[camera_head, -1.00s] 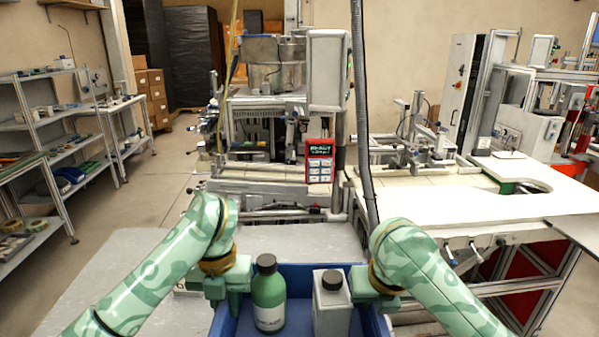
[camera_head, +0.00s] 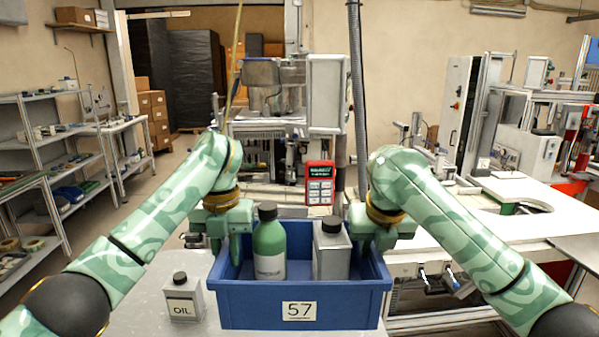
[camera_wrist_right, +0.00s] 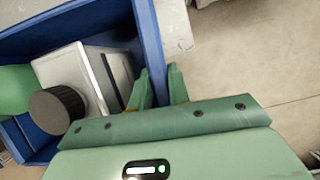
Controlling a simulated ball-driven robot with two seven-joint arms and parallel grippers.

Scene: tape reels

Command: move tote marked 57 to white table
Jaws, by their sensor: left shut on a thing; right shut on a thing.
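The blue tote (camera_head: 240,309) with a white label reading 57 is in front of me in the head view. It holds a green bottle (camera_head: 269,248) with a black cap and a grey-white canister (camera_head: 331,254) with a black cap, both upright. My left gripper (camera_head: 236,248) is shut on the tote's left wall. My right gripper (camera_head: 364,246) is shut on its right wall. The right wrist view shows the fingers (camera_wrist_right: 160,88) on the blue wall (camera_wrist_right: 147,40), beside the canister (camera_wrist_right: 85,75). The white table (camera_head: 515,217) is at the right.
A small canister labelled OIL (camera_head: 183,297) stands on the grey surface (camera_head: 145,315), left of the tote. A red panel (camera_head: 320,183) and machinery stand behind the tote. Metal shelves (camera_head: 35,150) are at the far left. Floor is clear between shelves and machine.

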